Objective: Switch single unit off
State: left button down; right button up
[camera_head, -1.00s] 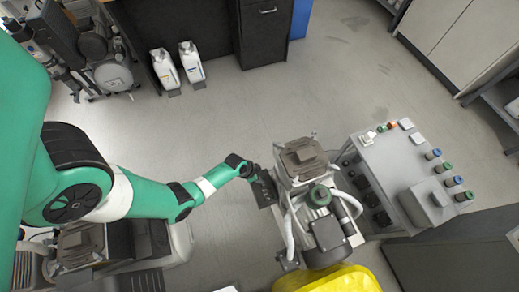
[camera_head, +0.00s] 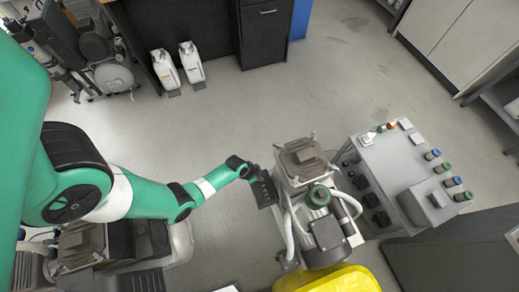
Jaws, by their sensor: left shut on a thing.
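The single compressor unit (camera_head: 318,205) stands on the floor right of centre, with a brown-grey top block, a green-capped part, pale hoses and a dark motor. A small dark box (camera_head: 263,192) sits at its left side. My left gripper (camera_head: 255,175) is at the end of the green arm, at the upper edge of this box. It is shut on a small part there, most likely the unit's switch. The gripper's dark fingers merge with the dark box, so the held part and its position are hidden. My right gripper is not in view.
A grey control cabinet (camera_head: 397,165) with coloured caps stands just right of the unit. A yellow bin (camera_head: 330,281) is below it. Two white bottles (camera_head: 178,67) stand by the dark cabinets at the top. The floor above and left of the unit is clear.

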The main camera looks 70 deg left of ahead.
pick_arm(q)
jog(key=n+y+p, duration=0.1)
jog(key=n, duration=0.1)
jog(key=shift+d+n, duration=0.15)
jog(key=shift+n, duration=0.25)
jog(key=shift+w+n+y, duration=0.1)
jog(key=shift+n+y, duration=0.3)
jog(key=shift+n, duration=0.5)
jog(key=n+g, duration=0.1)
jog(key=n, duration=0.1)
jog(key=n+g+y+b, duration=0.1)
jog(key=n, duration=0.2)
jog(key=shift+w+d+y, duration=0.1)
jog(key=shift+y, duration=0.2)
jog(key=shift+r+n+g, duration=0.1)
jog(key=shift+n+g, duration=0.2)
jog(key=shift+n, duration=0.8)
jog(key=n+g+p, duration=0.1)
jog(key=n, duration=0.1)
jog(key=shift+w+n+y, duration=0.1)
jog(key=shift+n+y, duration=0.2)
jog(key=shift+n+g, duration=0.6)
jog(key=shift+n, duration=0.8)
